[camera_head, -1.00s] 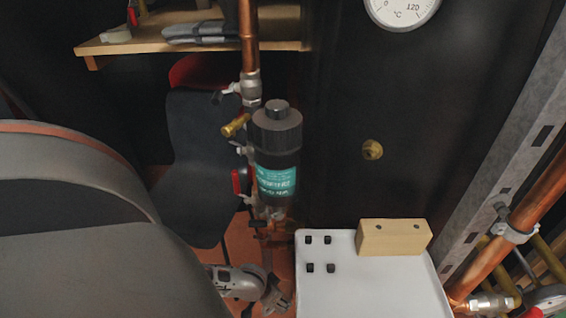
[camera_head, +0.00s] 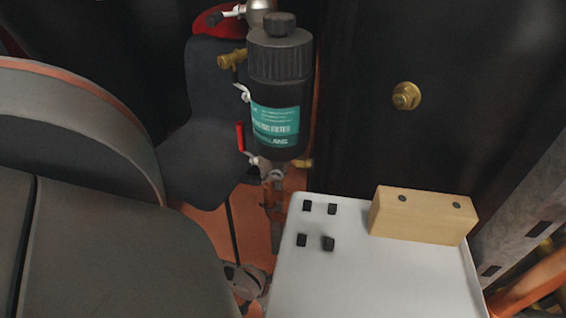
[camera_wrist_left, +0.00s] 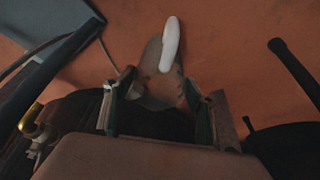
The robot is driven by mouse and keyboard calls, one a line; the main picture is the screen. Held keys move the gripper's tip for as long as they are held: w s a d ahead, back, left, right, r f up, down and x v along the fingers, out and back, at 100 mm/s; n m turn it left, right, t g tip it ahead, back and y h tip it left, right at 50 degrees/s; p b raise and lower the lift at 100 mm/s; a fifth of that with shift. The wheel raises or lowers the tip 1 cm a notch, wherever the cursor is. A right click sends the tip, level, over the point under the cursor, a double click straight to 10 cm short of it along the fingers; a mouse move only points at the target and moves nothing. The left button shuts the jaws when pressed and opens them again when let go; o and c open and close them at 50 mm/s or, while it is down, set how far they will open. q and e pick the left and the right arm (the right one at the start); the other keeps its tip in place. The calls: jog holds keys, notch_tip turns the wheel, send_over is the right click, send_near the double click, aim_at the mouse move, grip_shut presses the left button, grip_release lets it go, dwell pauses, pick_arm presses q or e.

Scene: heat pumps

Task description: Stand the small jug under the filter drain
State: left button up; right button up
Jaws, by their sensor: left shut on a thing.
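The dark filter (camera_head: 280,95) with a teal label stands upright in the head view. Fittings (camera_head: 272,172) are at its lower end, but I cannot clearly make out the drain there. In the left wrist view, a small greyish, see-through jug (camera_wrist_left: 155,85) with a white handle (camera_wrist_left: 170,42) sits between the fingers of my left gripper (camera_wrist_left: 160,102), which is shut on it. In the head view my left gripper (camera_head: 246,282) shows only partly, low in the picture and below the filter. The jug cannot be made out clearly there. My right gripper is not in view.
A white tabletop (camera_head: 380,285) at lower right carries a wooden block (camera_head: 422,215) and several small black pieces (camera_head: 329,243). A brass fitting (camera_head: 406,96) projects from the dark panel. Orange floor (camera_head: 240,215) shows below.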

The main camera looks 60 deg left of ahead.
pick_arm(q)
jog(key=shift+w, duration=0.2)
jog(key=shift+s+f, duration=0.1)
jog(key=shift+f, duration=0.1)
jog(key=o, duration=1.5)
jog(key=shift+r, duration=0.1)
